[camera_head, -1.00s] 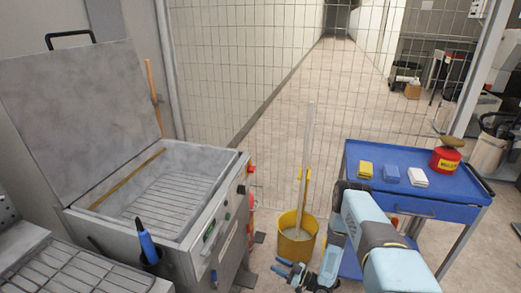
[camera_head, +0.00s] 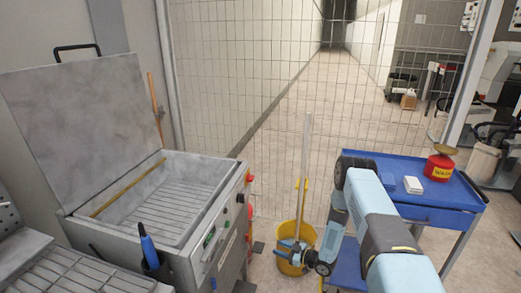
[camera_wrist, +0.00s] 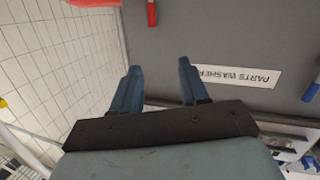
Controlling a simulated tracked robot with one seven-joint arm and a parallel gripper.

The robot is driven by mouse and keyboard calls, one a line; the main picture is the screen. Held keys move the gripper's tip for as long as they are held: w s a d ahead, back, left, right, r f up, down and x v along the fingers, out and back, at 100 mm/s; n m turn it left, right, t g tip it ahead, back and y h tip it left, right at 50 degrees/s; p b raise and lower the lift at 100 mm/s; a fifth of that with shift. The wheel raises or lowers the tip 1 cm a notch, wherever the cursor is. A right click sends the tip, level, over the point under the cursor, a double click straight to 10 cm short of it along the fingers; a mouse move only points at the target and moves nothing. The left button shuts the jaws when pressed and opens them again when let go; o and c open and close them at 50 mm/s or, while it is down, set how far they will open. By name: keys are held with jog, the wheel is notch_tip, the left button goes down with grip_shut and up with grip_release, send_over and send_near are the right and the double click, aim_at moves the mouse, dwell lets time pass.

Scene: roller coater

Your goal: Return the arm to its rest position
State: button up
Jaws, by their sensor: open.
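My light-blue arm (camera_head: 370,205) reaches in from the lower right in the head view and bends down at its elbow. My gripper (camera_head: 284,250) is open and empty, in front of the yellow bucket (camera_head: 304,236) in the picture; whether it touches the bucket cannot be told. In the wrist view the two blue fingers (camera_wrist: 158,75) stand apart with nothing between them. Beyond them is a grey panel with an upside-down "PARTS WASHER" label (camera_wrist: 237,76).
The grey parts washer (camera_head: 185,235) with its lid up stands left. The blue cart (camera_head: 430,200) stands right, carrying a white block (camera_head: 413,185) and a red can (camera_head: 439,168). A mesh fence (camera_head: 270,90) is behind. A pole (camera_head: 306,150) stands at the bucket.

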jog(key=w+d+r+h, duration=0.2)
jog(key=w+r, duration=0.2)
jog(key=r, duration=0.4)
jog(key=w+d+r+m+t+h, duration=0.1)
jog(key=w+d+r+h, duration=0.1)
jog(key=w+r, duration=0.35)
jog(key=w+d+r+h, duration=0.2)
jog(key=w+r+h, duration=0.1)
jog(key=r, duration=0.7)
jog(key=s+d+r+m+h, duration=0.2)
jog(key=s+d+r+h, duration=0.15)
jog(key=r, duration=0.75)
jog(key=s+d+r+m+h, duration=0.2)
jog(key=d+r, duration=0.2)
jog(key=r, duration=0.8)
jog(key=s+d+r+m+g+h, duration=0.1)
jog(key=s+r+m, duration=0.2)
jog(key=s+r, duration=0.55)
jog(key=s+d+r+m+h, duration=0.2)
jog(key=s+r, duration=0.5)
jog(key=s, duration=0.3)
jog(key=s+a+r+m+g, duration=0.1)
jog(key=s, duration=1.2)
jog(key=s+a+r+m+g+y, duration=0.1)
jog(key=s+r+m, duration=0.1)
jog(key=s, duration=1.2)
jog(key=shift+a+g, duration=0.35)
jog(key=shift+g, duration=0.05)
